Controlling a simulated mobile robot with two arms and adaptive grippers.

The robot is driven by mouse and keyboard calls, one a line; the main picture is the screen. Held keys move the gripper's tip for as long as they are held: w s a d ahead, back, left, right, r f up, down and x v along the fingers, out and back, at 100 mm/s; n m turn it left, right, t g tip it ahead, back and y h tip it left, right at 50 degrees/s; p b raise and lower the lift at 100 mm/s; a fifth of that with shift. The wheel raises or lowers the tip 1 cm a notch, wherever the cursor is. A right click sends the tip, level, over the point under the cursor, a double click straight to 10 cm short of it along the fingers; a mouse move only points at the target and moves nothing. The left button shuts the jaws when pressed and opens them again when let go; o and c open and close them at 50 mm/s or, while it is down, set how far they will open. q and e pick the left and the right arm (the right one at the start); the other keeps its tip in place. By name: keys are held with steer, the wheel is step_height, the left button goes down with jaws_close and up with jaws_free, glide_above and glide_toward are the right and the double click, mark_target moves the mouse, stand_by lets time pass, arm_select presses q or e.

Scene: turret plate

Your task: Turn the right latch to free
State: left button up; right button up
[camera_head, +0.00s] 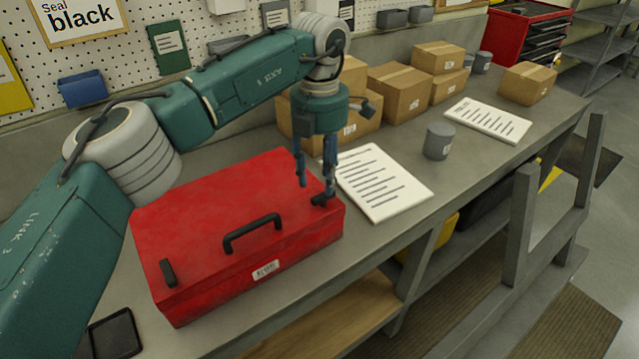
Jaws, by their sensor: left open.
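A red box (215,215) with a closed lid lies on the grey workbench, with a black handle (252,232) on its near side. The left latch (167,272) is a short black bar near the box's left front edge. The right latch (319,200) is a small black piece near the right front corner, partly hidden by a finger. My left gripper (315,187) points down over that corner, its two fingers apart. One finger is at the right latch; I cannot tell whether it touches. The latch's exact angle is unclear. My right gripper is out of view.
White printed sheets (383,184) lie right of the box, with a grey cup (438,141) beyond. A dark tablet-like object (114,335) lies at the lower left. The bench's front edge is close to the box.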

mark_target(319, 195)
arm_select(q)
steer(key=f, duration=0.3)
steer(key=shift+w+f+p, duration=0.2)
steer(key=shift+f+p, duration=0.15)
steer(key=shift+p, duration=0.05)
steer(key=shift+s+f, duration=0.1)
steer(key=shift+f, duration=0.15)
jaws_close()
